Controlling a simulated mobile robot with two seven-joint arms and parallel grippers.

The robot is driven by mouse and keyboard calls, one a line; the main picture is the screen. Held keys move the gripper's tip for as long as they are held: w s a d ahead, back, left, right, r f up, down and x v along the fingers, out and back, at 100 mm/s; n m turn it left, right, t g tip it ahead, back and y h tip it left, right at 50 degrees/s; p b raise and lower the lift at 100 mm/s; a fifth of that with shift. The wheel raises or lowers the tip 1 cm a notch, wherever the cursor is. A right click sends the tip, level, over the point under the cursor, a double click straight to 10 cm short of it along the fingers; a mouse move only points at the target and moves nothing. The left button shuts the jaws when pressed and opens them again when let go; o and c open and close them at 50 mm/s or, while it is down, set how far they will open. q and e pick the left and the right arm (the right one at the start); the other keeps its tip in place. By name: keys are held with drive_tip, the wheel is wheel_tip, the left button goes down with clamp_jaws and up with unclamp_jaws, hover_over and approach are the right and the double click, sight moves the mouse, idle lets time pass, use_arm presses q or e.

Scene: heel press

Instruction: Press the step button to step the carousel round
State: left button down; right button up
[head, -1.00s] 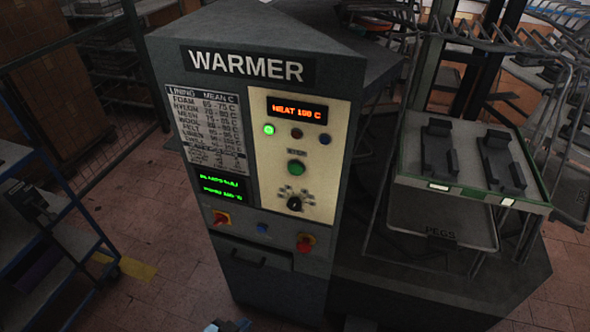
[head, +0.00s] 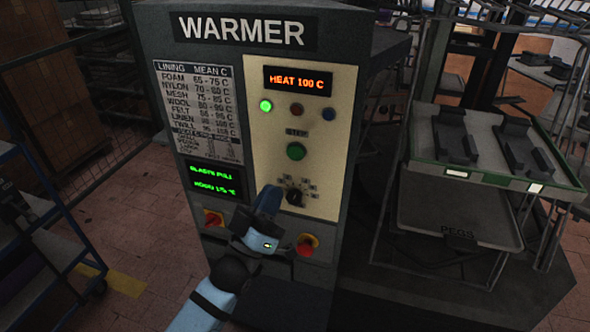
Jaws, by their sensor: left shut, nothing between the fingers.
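The step button is a round green button (head: 296,151) on the cream panel of the warmer (head: 205,105), under a small label too blurred to read fully. My left gripper (head: 270,196) is shut and empty. It is in front of the lower panel, below and left of the green button and left of the black dial (head: 294,197). It looks apart from the button. The carousel (head: 450,188) stands at the right, with black holders on a green-edged tray (head: 425,150). My right gripper is not in view.
The display (head: 298,81) reads HEAT 100 C, with a lit green lamp (head: 266,106) below it. A blue-framed cart (head: 40,230) stands at the left.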

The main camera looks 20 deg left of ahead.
sight(295, 153)
use_arm(q)
drive_tip(key=shift+r+t+h, duration=0.3)
drive_tip(key=shift+r, duration=0.3)
drive_tip(key=shift+w+d+b, duration=0.15)
drive_tip(key=shift+w+b, duration=0.95)
drive_tip(key=shift+w, duration=3.3)
